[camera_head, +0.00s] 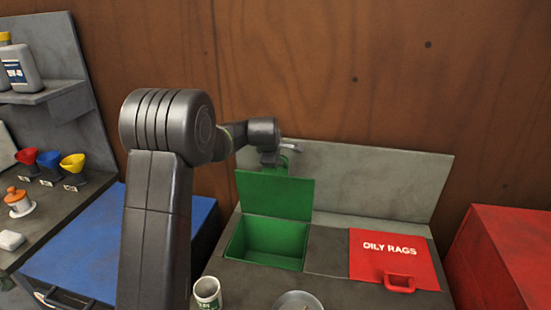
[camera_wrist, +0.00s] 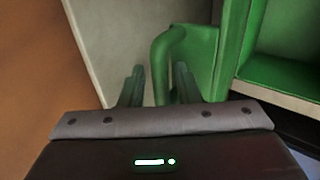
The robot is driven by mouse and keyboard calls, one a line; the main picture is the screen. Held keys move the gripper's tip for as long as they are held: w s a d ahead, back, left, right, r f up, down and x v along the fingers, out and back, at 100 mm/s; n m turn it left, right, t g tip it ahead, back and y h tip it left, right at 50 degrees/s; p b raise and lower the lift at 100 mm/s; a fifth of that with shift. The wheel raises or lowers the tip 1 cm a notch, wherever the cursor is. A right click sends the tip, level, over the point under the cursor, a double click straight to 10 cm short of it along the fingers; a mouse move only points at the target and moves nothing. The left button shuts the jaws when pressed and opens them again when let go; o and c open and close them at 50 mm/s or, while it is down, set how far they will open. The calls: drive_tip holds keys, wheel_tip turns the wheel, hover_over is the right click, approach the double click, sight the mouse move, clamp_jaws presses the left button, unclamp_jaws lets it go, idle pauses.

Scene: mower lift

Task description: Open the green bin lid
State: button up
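The green bin lid (camera_head: 275,195) stands raised, close to upright, at the back edge of the green bin (camera_head: 268,243), whose inside shows empty. The lid's green handle (camera_wrist: 163,62) is at its top edge, and the lid also shows in the wrist view (camera_wrist: 202,55). My gripper (camera_wrist: 160,85) is at this handle, behind the lid's top edge in the head view. Its two fingers are apart, one on each side of the handle bar, with a visible gap on the left. My wrist partly hides the handle in the head view.
A red lid (camera_head: 385,258) marked OILY RAGS lies closed to the right. A grey back panel (camera_head: 375,185) stands behind the bins. A red cabinet (camera_head: 500,255) is at far right.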

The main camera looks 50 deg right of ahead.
drive_tip(key=b+v, duration=0.2)
drive_tip(key=v, duration=1.2)
drive_tip(key=shift+b, duration=0.35)
drive_tip(key=shift+d, duration=0.2)
drive_tip(key=p+x, duration=0.2)
drive_tip(key=x, duration=1.1)
drive_tip(key=shift+w+d+f+p, duration=0.1)
drive_tip(key=shift+f+p, duration=0.25)
drive_tip(key=shift+f, duration=0.05)
